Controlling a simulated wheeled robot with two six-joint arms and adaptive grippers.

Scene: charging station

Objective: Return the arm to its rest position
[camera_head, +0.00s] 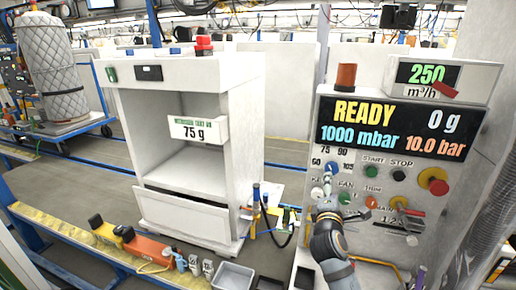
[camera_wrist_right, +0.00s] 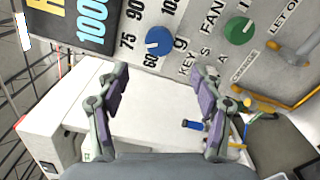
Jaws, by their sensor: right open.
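My right gripper (camera_wrist_right: 157,105) is open and empty in the right wrist view, its two purple-padded fingers spread apart. In the head view my right arm reaches up from the lower right, and the right gripper (camera_head: 326,207) is close in front of the lower left of the control panel (camera_head: 320,112). The blue selector knob (camera_wrist_right: 159,41) is ahead of the fingers and apart from them, its pointer near the 60 and 75 marks. The green fan button (camera_wrist_right: 239,31) is to its right. My left gripper is not in view.
A white cabinet (camera_head: 252,120) with an open bay and a 75 g label stands left of the panel. A red and yellow emergency button (camera_head: 437,182) and a red-handled lever (camera_head: 408,211) are on the panel. Tools and a grey bin (camera_head: 232,276) line the front edge.

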